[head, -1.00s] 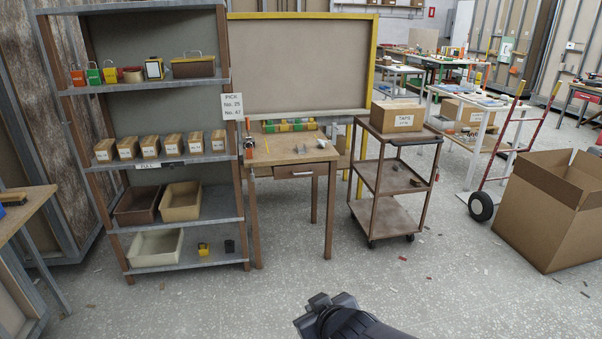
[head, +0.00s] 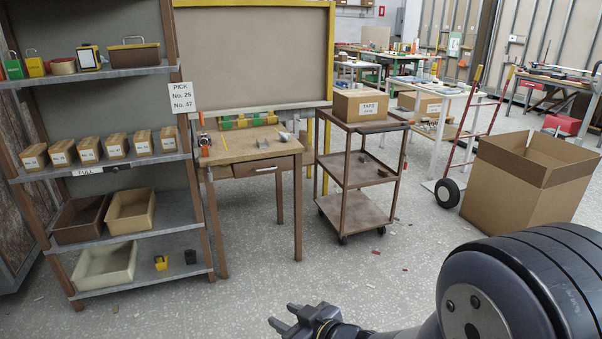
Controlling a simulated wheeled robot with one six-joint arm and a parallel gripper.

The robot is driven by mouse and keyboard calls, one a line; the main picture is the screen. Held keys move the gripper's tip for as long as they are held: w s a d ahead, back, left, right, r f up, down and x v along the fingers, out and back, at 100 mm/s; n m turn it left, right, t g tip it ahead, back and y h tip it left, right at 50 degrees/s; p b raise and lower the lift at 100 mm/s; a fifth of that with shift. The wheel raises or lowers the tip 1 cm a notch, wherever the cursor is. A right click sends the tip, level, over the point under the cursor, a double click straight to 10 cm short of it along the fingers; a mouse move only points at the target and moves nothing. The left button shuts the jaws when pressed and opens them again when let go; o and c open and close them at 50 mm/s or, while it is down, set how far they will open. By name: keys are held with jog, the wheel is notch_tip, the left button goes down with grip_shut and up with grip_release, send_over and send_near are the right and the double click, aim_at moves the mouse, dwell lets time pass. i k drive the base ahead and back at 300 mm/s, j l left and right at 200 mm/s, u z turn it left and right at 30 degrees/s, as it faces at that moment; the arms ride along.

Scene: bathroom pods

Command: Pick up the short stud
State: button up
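I cannot pick out the short stud for certain. A small grey piece (head: 262,143) lies on the wooden desk (head: 230,152), and another grey piece (head: 283,127) lies near the desk's back right corner. Both are too small to name surely. My gripper (head: 281,314) is at the bottom middle of the head view, low over the floor in front of the desk. Its two dark fingers stand apart with nothing between them. It is well away from the desk top.
A shelf rack (head: 190,210) with boxes and bins stands left of the desk. A brown cart (head: 352,178) with a cardboard box (head: 345,103) on top stands to its right. A large open carton (head: 520,195) and a hand truck (head: 449,193) are farther right.

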aim_at(265, 144)
jog(key=i+j+z, duration=0.35)
jog(key=i+j, duration=0.25)
jog(key=i+j+z, duration=0.4)
jog(key=i+j, duration=0.15)
jog(key=j, duration=0.2)
jog(key=i+j, duration=0.25)
jog(key=j, duration=0.2)
jog(key=i+j, duration=0.55)
jog(key=j, duration=0.3)
jog(key=i+j, duration=0.25)
jog(key=j, duration=0.15)
jog(key=i+j+z, duration=0.1)
jog(key=i+j, duration=0.15)
jog(key=j, duration=0.2)
